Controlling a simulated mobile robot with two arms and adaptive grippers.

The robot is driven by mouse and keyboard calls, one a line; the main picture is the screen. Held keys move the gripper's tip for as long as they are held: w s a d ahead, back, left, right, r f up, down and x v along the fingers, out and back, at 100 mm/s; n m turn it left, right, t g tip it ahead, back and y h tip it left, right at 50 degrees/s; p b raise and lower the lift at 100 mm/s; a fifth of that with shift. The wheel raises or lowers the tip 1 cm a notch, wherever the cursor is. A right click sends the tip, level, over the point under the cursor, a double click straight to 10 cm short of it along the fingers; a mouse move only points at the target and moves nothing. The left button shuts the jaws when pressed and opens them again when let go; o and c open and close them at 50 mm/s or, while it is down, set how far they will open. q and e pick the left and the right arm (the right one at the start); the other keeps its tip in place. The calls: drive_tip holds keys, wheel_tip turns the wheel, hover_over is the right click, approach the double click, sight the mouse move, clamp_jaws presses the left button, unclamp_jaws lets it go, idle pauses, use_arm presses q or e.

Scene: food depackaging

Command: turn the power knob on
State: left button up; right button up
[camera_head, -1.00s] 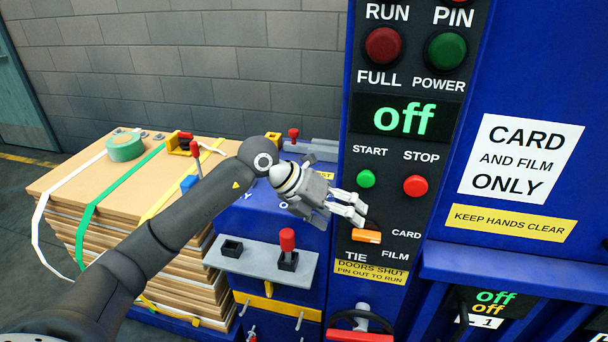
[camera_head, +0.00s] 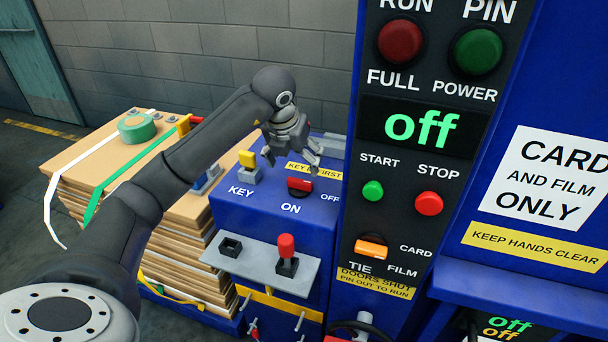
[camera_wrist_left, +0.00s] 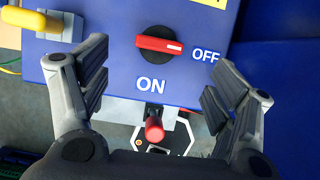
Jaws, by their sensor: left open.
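The red power knob (camera_head: 300,186) sits on a black round base on top of the blue box, between the words ON and OFF. In the left wrist view the knob (camera_wrist_left: 160,44) lies crosswise, its white mark toward OFF. My left gripper (camera_head: 293,164) is open and empty above and behind the knob in the head view. In the left wrist view its two fingers (camera_wrist_left: 155,92) are spread apart, with the knob beyond them and not touched. The display (camera_head: 420,129) reads off in green. My right gripper is not in view.
A yellow key (camera_head: 247,160) stands left of the knob. A red-topped lever (camera_head: 286,247) rises from a grey shelf below. The tall control panel with start (camera_head: 372,190) and stop (camera_head: 429,203) buttons stands close on the right. Strapped cardboard (camera_head: 105,180) is stacked at left.

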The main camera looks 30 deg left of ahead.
sight(299, 181)
use_arm(q)
drive_tip(key=x, duration=0.2)
drive_tip(key=p+x, duration=0.1)
drive_tip(key=x, duration=0.1)
drive_tip(key=p+x, duration=0.1)
drive_tip(key=x, duration=0.1)
drive_tip(key=shift+s, duration=0.25)
drive_tip(key=shift+p+x, duration=0.3)
drive_tip(key=shift+x, duration=0.95)
drive_tip(key=shift+w+f, duration=0.2)
drive_tip(key=shift+f, duration=0.15)
drive_tip(key=c, duration=1)
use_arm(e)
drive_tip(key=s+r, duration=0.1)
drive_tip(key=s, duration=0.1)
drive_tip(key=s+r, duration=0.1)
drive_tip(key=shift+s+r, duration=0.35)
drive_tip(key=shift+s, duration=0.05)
